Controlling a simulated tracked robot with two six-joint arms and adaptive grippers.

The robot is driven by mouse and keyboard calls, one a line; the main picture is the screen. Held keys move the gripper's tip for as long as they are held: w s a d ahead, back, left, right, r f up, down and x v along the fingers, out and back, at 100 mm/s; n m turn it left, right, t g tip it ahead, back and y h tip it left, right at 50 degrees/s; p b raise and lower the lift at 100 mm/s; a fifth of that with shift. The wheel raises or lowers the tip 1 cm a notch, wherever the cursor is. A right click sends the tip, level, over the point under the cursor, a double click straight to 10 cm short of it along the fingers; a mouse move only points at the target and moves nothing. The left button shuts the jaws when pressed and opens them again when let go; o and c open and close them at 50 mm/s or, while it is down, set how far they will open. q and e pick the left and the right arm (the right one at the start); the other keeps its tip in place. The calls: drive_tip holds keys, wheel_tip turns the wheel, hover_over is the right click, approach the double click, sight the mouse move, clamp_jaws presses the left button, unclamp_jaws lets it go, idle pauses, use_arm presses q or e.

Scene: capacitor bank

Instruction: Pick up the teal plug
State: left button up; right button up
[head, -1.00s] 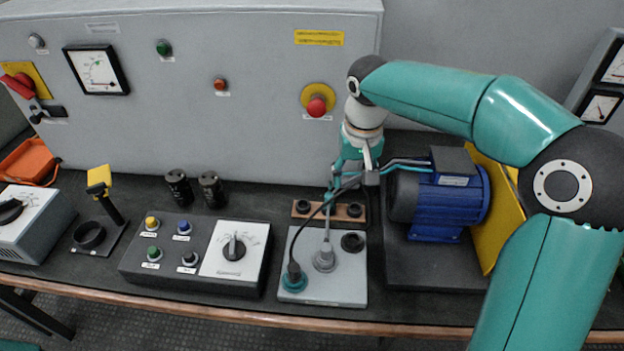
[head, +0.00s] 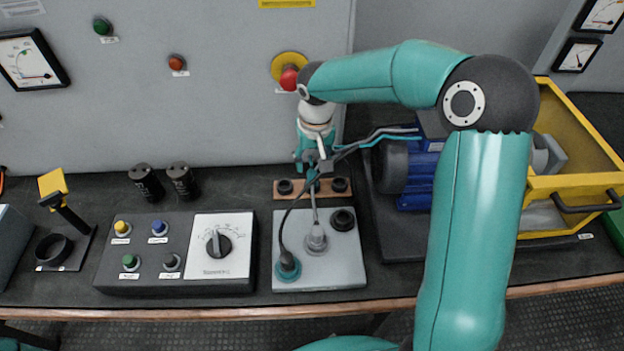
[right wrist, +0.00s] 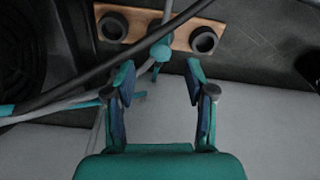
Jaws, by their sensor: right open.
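A small teal plug (right wrist: 160,50) shows in the right wrist view, at the middle of a wooden strip (right wrist: 196,13) between two dark round sockets. A cable crosses beside it. My right gripper (right wrist: 160,72) is open, and the teal plug shows just beyond the gap between its fingertips. I cannot tell if they touch. In the head view my right gripper (head: 313,163) points down over the wooden strip (head: 298,195) and partly hides its middle.
A grey panel (head: 335,275) in front carries a teal socket (head: 288,267) with a dark plug, a grey plug (head: 316,240) and a black socket (head: 343,219). Dark cables run near my gripper. A blue motor (head: 415,200) stands right; a control box (head: 130,285) stands left.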

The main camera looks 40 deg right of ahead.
sight(312, 172)
drive_tip(key=shift+w+d+f, duration=0.1)
drive_tip(key=shift+w+f, duration=0.1)
drive_tip(key=shift+f, duration=1.3)
drive_tip(key=shift+w+f, duration=0.15)
drive_tip(key=shift+f, duration=1.35)
clamp_jaws()
